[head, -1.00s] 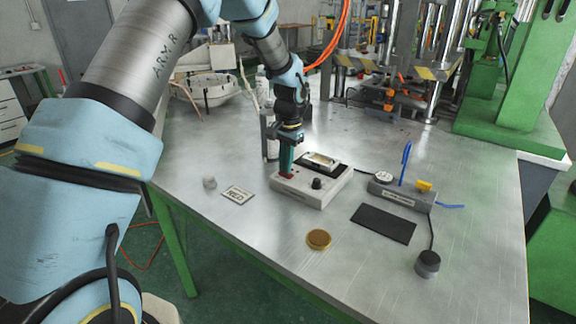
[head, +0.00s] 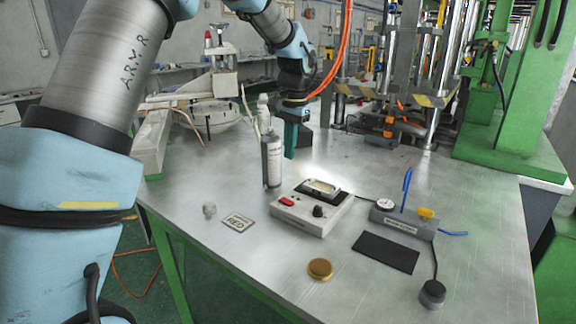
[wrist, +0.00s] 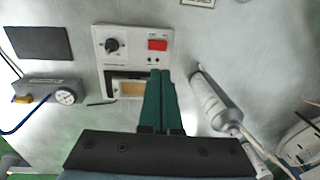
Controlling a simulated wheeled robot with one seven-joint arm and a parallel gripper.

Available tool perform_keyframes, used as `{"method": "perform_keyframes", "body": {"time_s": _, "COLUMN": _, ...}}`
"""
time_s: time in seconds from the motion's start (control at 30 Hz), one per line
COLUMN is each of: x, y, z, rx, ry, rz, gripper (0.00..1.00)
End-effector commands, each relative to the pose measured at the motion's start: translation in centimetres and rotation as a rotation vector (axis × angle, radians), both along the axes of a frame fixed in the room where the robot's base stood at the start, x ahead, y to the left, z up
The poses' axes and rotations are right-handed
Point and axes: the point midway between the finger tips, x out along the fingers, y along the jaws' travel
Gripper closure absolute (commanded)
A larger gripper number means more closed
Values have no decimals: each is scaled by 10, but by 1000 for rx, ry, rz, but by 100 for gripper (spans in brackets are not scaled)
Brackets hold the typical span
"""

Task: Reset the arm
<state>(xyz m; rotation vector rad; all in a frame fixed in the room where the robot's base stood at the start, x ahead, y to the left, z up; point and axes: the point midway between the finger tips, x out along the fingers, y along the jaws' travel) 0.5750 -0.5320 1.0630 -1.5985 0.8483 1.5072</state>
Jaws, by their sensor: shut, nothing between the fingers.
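My gripper (head: 290,152) has green fingers that are closed together and hold nothing. In the head view it is above the table, behind the white control box (head: 312,213) and just right of the grey bottle (head: 271,158). In the wrist view the shut fingers (wrist: 161,75) point over the box (wrist: 133,62), with its red switch and black knob in sight. The bottle (wrist: 215,103) lies to the right of the fingers there, apart from them.
A green press (head: 500,130) stands at the back right.

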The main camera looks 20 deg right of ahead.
Motion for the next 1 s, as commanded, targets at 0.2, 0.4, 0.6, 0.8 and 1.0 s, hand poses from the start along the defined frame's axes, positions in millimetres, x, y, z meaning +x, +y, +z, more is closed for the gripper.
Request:
{"method": "perform_keyframes", "body": {"time_s": 0.2, "x": -1, "y": 0, "z": 5, "rx": 0, "ry": 0, "rz": -1, "gripper": 100}}
{"method": "perform_keyframes", "body": {"time_s": 0.4, "x": -1, "y": 0, "z": 5, "rx": 0, "ry": 0, "rz": -1, "gripper": 100}}
{"method": "perform_keyframes", "body": {"time_s": 0.6, "x": 0, "y": 2, "z": 4, "rx": 0, "ry": 0, "rz": 4, "gripper": 100}}
{"method": "perform_keyframes", "body": {"time_s": 0.8, "x": 10, "y": 73, "z": 0, "rx": -22, "ry": -3, "rz": 146, "gripper": 100}}
{"method": "perform_keyframes", "body": {"time_s": 1.0, "x": -9, "y": 214, "z": -15, "rx": -76, "ry": -18, "rz": 464, "gripper": 100}}
